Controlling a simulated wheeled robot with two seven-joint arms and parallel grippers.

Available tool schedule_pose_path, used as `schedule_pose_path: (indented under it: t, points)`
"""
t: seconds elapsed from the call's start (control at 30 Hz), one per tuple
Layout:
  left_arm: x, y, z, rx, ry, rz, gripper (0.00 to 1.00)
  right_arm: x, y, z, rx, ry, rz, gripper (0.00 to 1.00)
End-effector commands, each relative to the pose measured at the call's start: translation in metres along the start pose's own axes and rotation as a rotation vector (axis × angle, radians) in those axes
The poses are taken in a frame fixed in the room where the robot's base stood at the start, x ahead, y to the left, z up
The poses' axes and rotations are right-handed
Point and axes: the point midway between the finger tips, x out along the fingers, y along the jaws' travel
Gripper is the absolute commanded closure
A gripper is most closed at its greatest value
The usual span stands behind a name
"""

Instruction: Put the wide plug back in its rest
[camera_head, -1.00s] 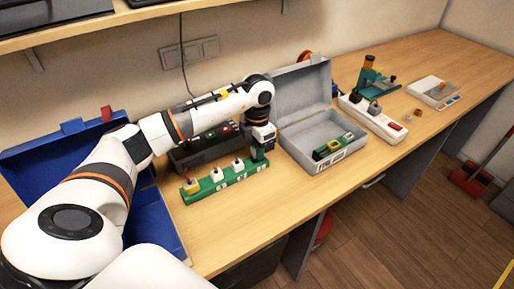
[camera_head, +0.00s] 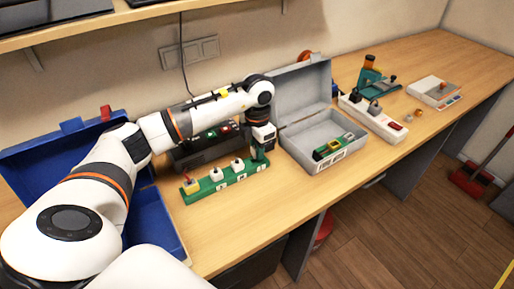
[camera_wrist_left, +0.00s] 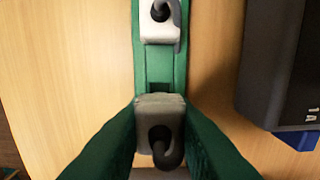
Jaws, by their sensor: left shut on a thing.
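The green rest rail (camera_head: 228,180) lies on the bench with a yellow plug (camera_head: 191,186) and two white plugs (camera_head: 216,174) standing along it. My left gripper (camera_head: 259,155) is at the rail's right end, pointing down. In the left wrist view its green fingers are shut on a pale grey plug (camera_wrist_left: 160,112) with a dark curled cable. This plug is over the rail, next to a dark slot; whether it is seated cannot be told. Another white plug (camera_wrist_left: 160,22) stands farther along the rail. My right gripper is not in view.
A dark case (camera_head: 195,154) stands behind the rail. An open grey box (camera_head: 322,130) with a green block inside is just to the right. An open blue box (camera_head: 155,215) is at the left. Bare bench lies in front of the rail.

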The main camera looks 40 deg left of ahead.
Motion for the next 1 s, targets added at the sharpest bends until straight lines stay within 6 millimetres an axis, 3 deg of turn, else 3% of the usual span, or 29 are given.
schedule_pose_path:
  t: [0.73,0.77,0.8,0.9,1.0]
  points:
    - [0.02,0.0,0.0,0.0,-0.001,0.0,0.99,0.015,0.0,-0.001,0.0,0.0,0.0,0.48]
    - [0.019,0.0,0.0,0.0,0.0,0.0,0.74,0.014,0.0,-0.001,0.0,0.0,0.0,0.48]
    - [0.019,0.0,0.0,0.0,0.0,0.0,0.67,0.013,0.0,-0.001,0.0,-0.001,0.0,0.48]
    - [0.019,0.0,0.0,0.0,-0.001,0.001,0.52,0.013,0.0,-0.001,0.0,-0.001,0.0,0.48]
    - [0.019,0.0,0.0,0.0,-0.001,0.001,0.52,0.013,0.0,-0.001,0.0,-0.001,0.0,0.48]
